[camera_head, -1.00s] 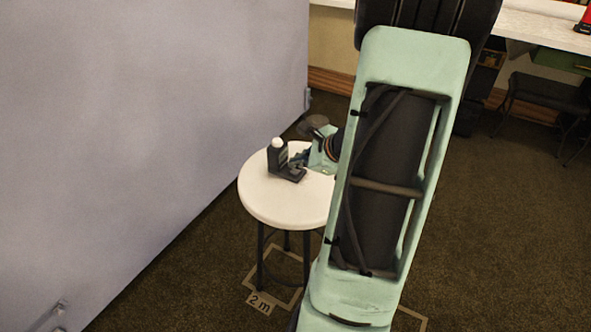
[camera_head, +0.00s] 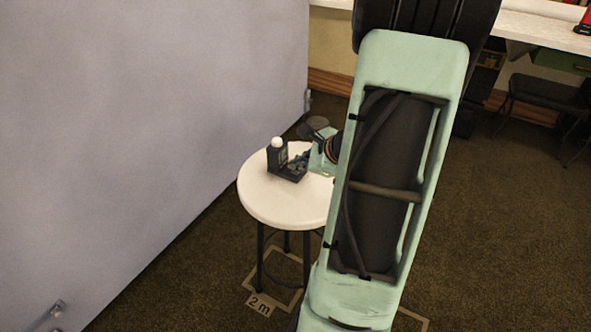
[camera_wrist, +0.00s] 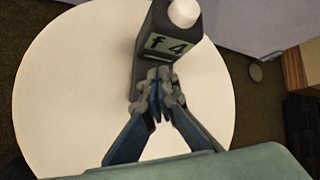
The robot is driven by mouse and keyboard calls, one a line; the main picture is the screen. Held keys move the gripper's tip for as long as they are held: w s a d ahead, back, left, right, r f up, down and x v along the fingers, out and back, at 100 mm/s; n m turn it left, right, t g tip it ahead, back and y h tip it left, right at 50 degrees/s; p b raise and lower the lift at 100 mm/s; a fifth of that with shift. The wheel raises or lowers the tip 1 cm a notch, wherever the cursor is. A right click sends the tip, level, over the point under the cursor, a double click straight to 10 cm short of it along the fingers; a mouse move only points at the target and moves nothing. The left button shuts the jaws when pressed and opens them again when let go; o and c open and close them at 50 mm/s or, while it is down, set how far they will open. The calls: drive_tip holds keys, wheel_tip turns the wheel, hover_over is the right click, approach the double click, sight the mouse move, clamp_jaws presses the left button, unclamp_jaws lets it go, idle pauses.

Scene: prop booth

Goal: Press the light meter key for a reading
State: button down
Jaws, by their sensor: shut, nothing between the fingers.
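The light meter (camera_head: 278,157) is a dark upright block with a white dome on top and a flat foot. It stands on a round white stool (camera_head: 262,203). In the wrist view the light meter (camera_wrist: 178,38) shows a pale display reading "f 4". My gripper (camera_wrist: 158,118) is shut with nothing between its fingers. Its fingertips are over the foot, just in front of the display, and hide the key. I cannot tell whether they touch it. In the head view my gripper (camera_head: 298,163) is at the meter's right side.
A large grey panel (camera_head: 130,120) stands left of the stool. The floor has a taped mark labelled "2 m" (camera_head: 259,304). A white counter (camera_head: 545,30) and a dark chair (camera_head: 545,98) are at the back right. Much of the stool top is bare.

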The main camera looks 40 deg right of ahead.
sight(297, 172)
drive_tip(key=shift+r+p, duration=0.6)
drive_tip(key=shift+r, duration=0.25)
wheel_tip(297, 172, up, 5)
drive_tip(key=p, duration=0.4)
idle(0.8)
